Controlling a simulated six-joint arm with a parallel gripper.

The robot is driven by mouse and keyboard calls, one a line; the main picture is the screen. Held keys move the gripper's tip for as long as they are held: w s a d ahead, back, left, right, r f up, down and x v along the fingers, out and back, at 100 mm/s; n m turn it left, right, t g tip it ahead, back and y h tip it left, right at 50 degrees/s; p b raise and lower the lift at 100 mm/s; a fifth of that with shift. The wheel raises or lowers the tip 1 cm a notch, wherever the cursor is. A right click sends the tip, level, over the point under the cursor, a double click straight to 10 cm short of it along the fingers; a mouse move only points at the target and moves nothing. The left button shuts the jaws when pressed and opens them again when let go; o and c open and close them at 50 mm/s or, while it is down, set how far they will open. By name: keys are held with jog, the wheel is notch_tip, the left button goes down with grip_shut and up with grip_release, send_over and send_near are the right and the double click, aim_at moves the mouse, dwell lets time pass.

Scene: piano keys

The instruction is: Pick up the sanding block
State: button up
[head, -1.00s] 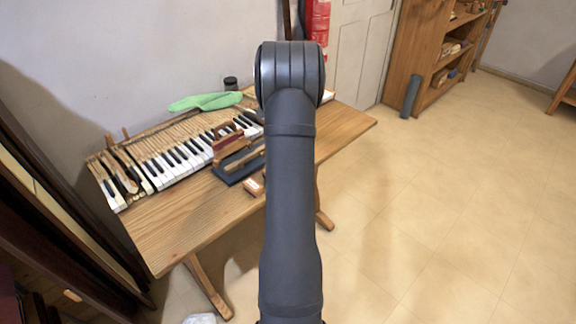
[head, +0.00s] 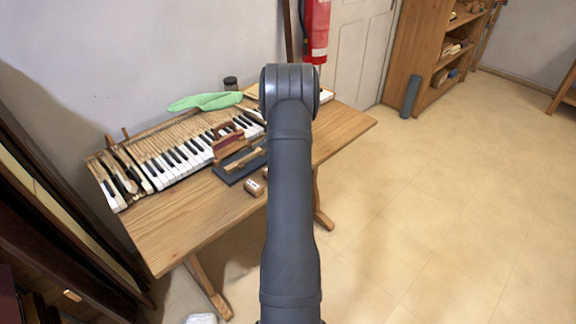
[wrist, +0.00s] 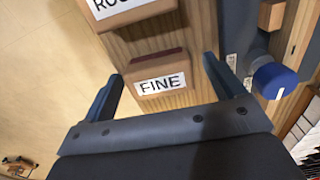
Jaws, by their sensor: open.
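A small wooden block labelled FINE (wrist: 160,78) lies on the wooden table, seen in the wrist view between and just beyond my fingers. A second block, with a label starting ROU (wrist: 120,8), is at the top edge, partly cut off. My gripper (wrist: 162,70) is open and empty, its two fingers on either side of the FINE block with gaps. In the head view a small labelled block (head: 253,188) shows at the table's front edge, its lettering unreadable. My own arm hides the gripper there.
A dark tray (head: 232,176) holding wooden tools lies just behind the block. Piano keys (head: 170,167) and a green cloth (head: 206,102) are further back. A blue-capped item (wrist: 274,80) stands right of my fingers. The table's left front (head: 185,222) is bare.

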jog(key=c, duration=1.1)
jog(key=shift+o, duration=0.2)
jog(key=shift+r, duration=0.1)
jog(key=shift+r, duration=0.55)
notch_tip(320, 180, up, 3)
jog(key=shift+f, duration=0.1)
jog(key=s+d+r, duration=0.5)
jog(key=d+r, duration=0.2)
jog(key=d, duration=0.3)
jog(key=shift+s, duration=0.35)
jog(key=shift+d, duration=0.1)
